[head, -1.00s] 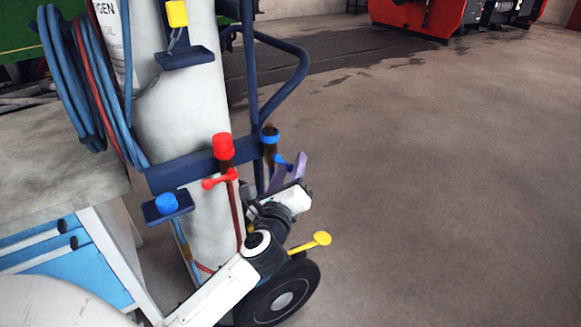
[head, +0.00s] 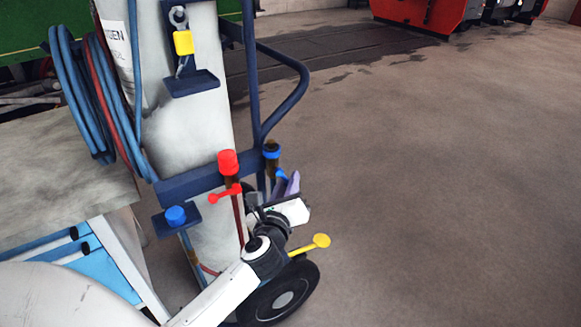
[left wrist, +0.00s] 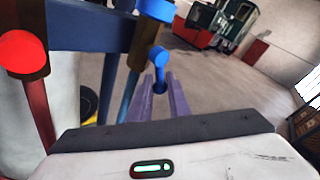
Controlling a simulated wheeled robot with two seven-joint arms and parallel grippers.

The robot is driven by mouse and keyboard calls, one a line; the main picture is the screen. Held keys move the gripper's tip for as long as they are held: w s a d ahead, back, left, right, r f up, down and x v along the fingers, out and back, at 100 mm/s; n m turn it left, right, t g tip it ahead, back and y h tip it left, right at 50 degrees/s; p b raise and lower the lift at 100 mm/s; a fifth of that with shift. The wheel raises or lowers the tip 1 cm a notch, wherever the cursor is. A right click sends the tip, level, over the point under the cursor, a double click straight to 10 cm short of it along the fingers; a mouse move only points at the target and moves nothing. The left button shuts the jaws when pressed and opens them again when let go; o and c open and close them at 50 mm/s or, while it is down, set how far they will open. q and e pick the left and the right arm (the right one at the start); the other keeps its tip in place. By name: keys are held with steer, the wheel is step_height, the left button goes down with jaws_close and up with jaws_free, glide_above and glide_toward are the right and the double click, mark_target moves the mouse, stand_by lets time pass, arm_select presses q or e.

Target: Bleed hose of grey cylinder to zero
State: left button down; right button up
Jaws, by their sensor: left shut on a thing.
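The grey cylinder (head: 195,125) stands upright on a dark blue trolley, its label partly cut off at the top. A blue-capped valve (head: 272,150) with a short blue lever (head: 281,174) sits at the right end of the trolley's crossbar. The lever also shows in the left wrist view (left wrist: 159,58), its end between the purple fingers. My left gripper (head: 290,183) is shut on this blue lever. A red-capped valve (head: 228,163) with a red lever (head: 224,195) is left of it; a red hose runs down from it. My right gripper is out of view.
Coiled blue and red hoses (head: 85,100) hang left of the cylinder. A yellow padlock (head: 183,43), a blue knob (head: 176,215) and a yellow-ended lever (head: 320,241) are nearby. A workbench (head: 60,165) stands left. The floor at right is clear.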

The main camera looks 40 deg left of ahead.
arm_select(q)
steer(key=shift+s+a+r+m+g+p, duration=0.1)
steer(key=shift+s+m+g+p, duration=0.2)
steer(key=shift+m+g+p, duration=0.35)
steer(key=shift+s+a+f+m+g, duration=0.25)
steer(key=shift+s+m+g, duration=0.3)
steer(key=shift+g, duration=0.25)
steer(key=shift+s+a+f+m+g, duration=0.1)
steer(key=shift+s+f+m+g, duration=0.1)
steer(key=shift+s+m+g, duration=0.4)
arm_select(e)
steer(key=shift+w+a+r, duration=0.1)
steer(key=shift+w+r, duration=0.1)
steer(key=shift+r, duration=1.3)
arm_select(q)
steer(key=shift+w, duration=0.2)
steer(key=c, duration=1.7)
jaws_free()
steer(key=shift+o, duration=0.2)
